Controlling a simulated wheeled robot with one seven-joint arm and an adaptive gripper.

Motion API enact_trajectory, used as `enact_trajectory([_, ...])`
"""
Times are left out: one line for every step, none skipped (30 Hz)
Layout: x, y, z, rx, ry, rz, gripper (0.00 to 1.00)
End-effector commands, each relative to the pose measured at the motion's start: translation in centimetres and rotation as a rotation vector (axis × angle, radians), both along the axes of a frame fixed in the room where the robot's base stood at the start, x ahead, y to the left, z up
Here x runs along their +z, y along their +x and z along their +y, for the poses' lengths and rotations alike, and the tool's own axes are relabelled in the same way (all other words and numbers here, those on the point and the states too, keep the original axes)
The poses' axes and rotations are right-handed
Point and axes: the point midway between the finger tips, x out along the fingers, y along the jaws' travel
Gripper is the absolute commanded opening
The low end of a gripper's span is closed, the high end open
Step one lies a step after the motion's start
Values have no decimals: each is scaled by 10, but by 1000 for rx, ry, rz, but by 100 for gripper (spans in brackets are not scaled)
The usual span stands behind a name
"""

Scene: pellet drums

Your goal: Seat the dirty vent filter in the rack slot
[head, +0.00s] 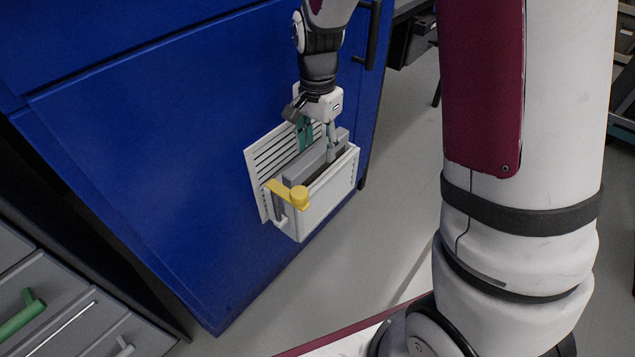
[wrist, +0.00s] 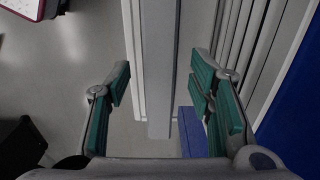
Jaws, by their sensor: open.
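My gripper (head: 318,147) is open over the white vent housing (head: 325,200) on the blue cabinet front. Its teal-padded fingers show in the wrist view (wrist: 161,80), one on each side of a long grey bar (wrist: 163,75), with visible gaps. That bar appears to be the top edge of the grey slab (head: 302,168) in the housing, probably the vent filter; its lower part is hidden. Dirt on it cannot be made out. I cannot identify a rack slot in either view.
A yellow latch (head: 290,193) sits at the housing's near end. A louvred white panel (head: 259,160) stands behind the housing, against the blue cabinet (head: 150,130). Grey drawers (head: 60,300) with a green handle (head: 22,318) are at lower left. Open floor (head: 400,190) lies right of the cabinet.

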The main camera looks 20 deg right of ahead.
Motion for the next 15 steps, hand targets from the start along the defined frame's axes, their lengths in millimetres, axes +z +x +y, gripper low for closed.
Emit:
enact_trajectory([-12, -1, -1, 0, 0, 4, 48])
enact_trajectory([-17, -1, -1, 0, 0, 4, 48])
enact_trajectory([-22, -1, -1, 1, 0, 4, 48])
enact_trajectory([-26, 0, -1, 1, 0, 2, 48])
enact_trajectory([-29, 0, -1, 1, 0, 2, 48])
enact_trajectory([-31, 0, 0, 1, 0, 2, 48])
enact_trajectory([-32, 0, -1, 1, 0, 2, 48])
enact_trajectory([-32, 0, -1, 1, 0, 1, 48])
enact_trajectory([-32, 0, 0, 1, -1, 1, 48])
enact_trajectory([-31, 0, 0, 1, -1, 1, 48])
enact_trajectory([-31, 0, 0, 1, -1, 1, 48])
enact_trajectory([-31, 0, 0, 1, -1, 1, 48])
enact_trajectory([-31, 0, 0, 1, -1, 1, 48])
enact_trajectory([-31, 0, 0, 1, -1, 1, 42])
enact_trajectory([-31, 0, 0, 0, -1, 1, 32])
